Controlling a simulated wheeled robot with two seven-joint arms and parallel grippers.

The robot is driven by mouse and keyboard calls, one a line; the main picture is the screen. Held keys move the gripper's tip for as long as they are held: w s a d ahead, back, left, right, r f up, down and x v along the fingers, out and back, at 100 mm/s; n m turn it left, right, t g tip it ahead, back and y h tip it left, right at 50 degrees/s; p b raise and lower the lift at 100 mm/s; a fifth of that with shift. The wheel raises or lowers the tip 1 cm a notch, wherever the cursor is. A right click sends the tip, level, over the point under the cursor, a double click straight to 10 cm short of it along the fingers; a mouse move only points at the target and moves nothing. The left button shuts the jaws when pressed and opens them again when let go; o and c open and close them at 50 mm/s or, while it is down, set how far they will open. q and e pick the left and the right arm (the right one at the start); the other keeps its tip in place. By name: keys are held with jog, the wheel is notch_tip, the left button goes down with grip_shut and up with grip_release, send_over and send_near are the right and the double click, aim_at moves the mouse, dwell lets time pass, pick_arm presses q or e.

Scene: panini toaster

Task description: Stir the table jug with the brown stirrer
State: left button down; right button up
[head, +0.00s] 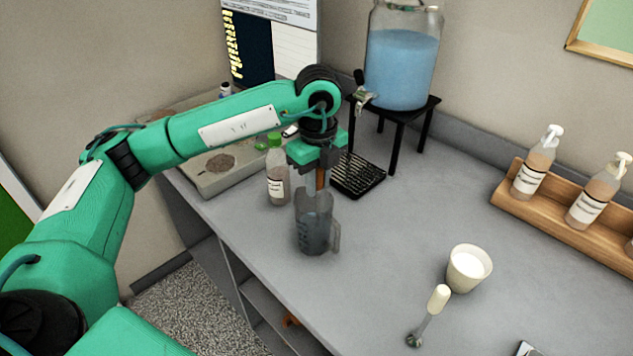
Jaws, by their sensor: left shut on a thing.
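The table jug (314,232), a clear grey jug with a handle on its right side, stands upright near the counter's left edge. My left gripper (317,166) points down just above the jug and is shut on the brown stirrer (320,180). The stirrer hangs roughly upright, its lower part reaching down into the jug's mouth. The stirrer's tip is hidden by the jug's wall. My right gripper is not in view.
A bottle with a green cap (277,178) stands close left of the jug. A black drip grid (358,177) and a blue-liquid dispenser (401,65) are behind. A white cup (468,268) and a white-handled tool (431,312) are at right. The counter (400,225) between is clear.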

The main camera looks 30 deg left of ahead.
pick_arm(q)
jog(key=shift+w, duration=0.45)
jog(key=shift+a, duration=0.15)
jog(key=shift+w+a, duration=0.2)
jog(key=shift+a, duration=0.3)
jog(key=shift+b, duration=0.3)
jog(key=shift+s+a, duration=0.45)
jog(key=shift+a, duration=0.05)
